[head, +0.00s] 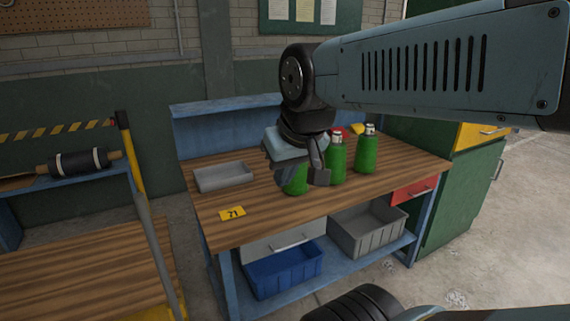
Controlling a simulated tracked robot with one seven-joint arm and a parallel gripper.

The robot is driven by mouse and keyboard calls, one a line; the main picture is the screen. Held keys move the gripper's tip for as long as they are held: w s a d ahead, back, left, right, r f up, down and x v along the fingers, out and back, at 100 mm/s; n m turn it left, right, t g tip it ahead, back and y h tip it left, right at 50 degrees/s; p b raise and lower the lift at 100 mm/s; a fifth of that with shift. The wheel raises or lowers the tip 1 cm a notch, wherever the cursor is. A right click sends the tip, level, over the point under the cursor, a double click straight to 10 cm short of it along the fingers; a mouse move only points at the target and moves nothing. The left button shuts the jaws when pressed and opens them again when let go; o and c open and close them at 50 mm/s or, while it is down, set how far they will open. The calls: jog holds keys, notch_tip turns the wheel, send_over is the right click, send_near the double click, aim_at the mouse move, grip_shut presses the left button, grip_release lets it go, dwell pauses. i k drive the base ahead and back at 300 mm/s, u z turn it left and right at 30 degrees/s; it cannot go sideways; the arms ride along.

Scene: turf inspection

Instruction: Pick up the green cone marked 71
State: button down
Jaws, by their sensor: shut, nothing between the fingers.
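My gripper (303,170) is over the wooden workbench (270,217), pointing down. It is shut, with nothing held. A green object (295,186) stands just behind or below it, mostly hidden, so I cannot tell its shape. Two green bottle-like containers with grey tops, a nearer one (337,163) and a farther one (366,153), stand upright to the right of my gripper. A yellow tag marked 71 (232,213) lies near the bench's front left, apart from the green objects. I see no clear cone and no number on the green objects.
A grey tray (223,177) sits at the bench's left. Blue (284,274) and grey (366,230) bins stand on the lower shelf. A red item (339,130) is behind the containers. A yellow-and-black post (140,190) and another wooden surface (85,270) are at left.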

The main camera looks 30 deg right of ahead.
aim_at(335, 156)
jog(key=u, duration=1.5)
jog(key=k, duration=2.2)
jog(key=z, duration=1.45)
jog(key=i, duration=1)
jog(key=z, duration=0.15)
